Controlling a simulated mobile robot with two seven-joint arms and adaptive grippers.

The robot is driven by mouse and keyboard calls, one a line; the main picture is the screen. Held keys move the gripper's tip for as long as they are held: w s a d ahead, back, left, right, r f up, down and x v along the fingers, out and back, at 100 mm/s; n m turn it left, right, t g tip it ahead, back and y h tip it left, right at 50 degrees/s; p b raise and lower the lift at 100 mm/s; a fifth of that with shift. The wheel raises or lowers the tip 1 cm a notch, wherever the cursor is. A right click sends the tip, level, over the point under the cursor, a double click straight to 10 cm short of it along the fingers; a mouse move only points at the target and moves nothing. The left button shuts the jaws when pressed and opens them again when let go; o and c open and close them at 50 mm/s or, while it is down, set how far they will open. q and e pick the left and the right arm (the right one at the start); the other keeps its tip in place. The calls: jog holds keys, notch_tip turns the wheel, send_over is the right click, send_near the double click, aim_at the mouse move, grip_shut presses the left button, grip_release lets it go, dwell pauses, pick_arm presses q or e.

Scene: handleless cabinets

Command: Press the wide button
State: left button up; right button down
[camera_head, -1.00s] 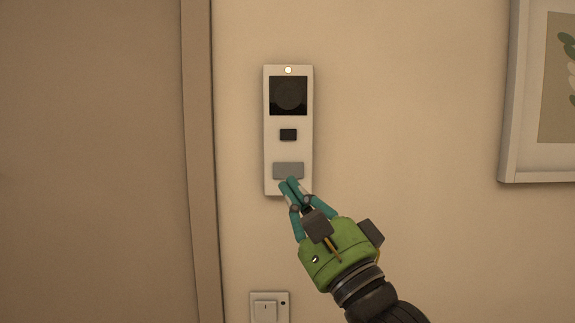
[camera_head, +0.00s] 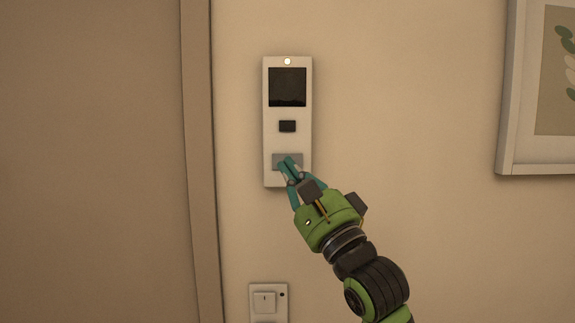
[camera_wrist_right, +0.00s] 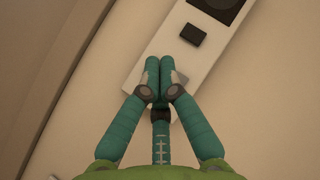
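A white wall panel (camera_head: 269,110) carries a wide grey button (camera_head: 294,157) near its lower end. The fingertips hide part of the button. Whether they touch it I cannot tell. My left gripper is not in view.
A light switch (camera_head: 264,302) is on the wall below the panel. A door frame (camera_head: 200,160) stands to the left. A framed picture (camera_head: 507,120) hangs at the right. The wall around the panel is clear.

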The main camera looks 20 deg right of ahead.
aim_at(282, 155)
jog(key=shift+w+d+r, duration=0.1)
jog(key=shift+w+d, duration=0.15)
jog(key=shift+w, duration=0.7)
dwell(0.5)
jog(key=shift+w, duration=0.1)
jog(key=shift+w+d+p, duration=0.15)
jog(key=shift+w+p, duration=0.15)
jog(key=shift+w+d, duration=0.1)
jog(key=shift+w, duration=0.25)
dwell(0.8)
dwell(0.3)
jog(key=shift+s+a+p, duration=0.2)
jog(key=shift+s+p, duration=0.1)
jog(key=shift+s, duration=0.45)
jog(key=shift+s, duration=0.1)
